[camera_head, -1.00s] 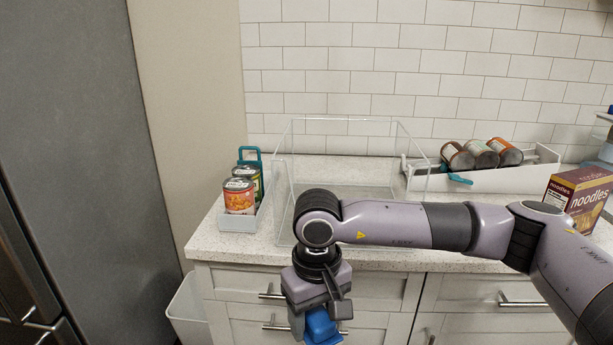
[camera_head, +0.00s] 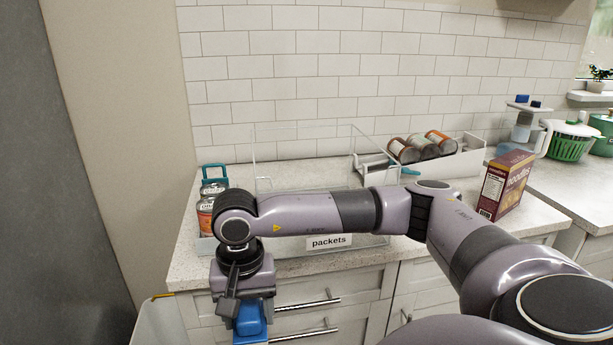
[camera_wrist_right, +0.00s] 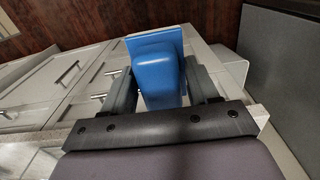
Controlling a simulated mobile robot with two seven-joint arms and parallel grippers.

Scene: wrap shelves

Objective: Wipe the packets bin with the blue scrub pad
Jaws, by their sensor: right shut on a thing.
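The clear packets bin (camera_head: 329,241) stands on the counter against the tiled wall, with a white "packets" label on its front. My arm crosses in front of it and hides much of its inside. My right gripper (camera_head: 241,308) points down in front of the cabinet drawers, below the counter edge and left of the label. It is shut on the blue scrub pad (camera_head: 251,322). The pad also shows in the right wrist view (camera_wrist_right: 158,78), between the two fingers. The pad is apart from the bin. My left gripper is in neither view.
Cans in a holder (camera_head: 205,215) stand left of the bin, partly behind my arm. A white tray (camera_head: 452,166) with several cans lies to the right, beside a noodles box (camera_head: 506,185). A pale bin (camera_head: 162,322) stands on the floor at left.

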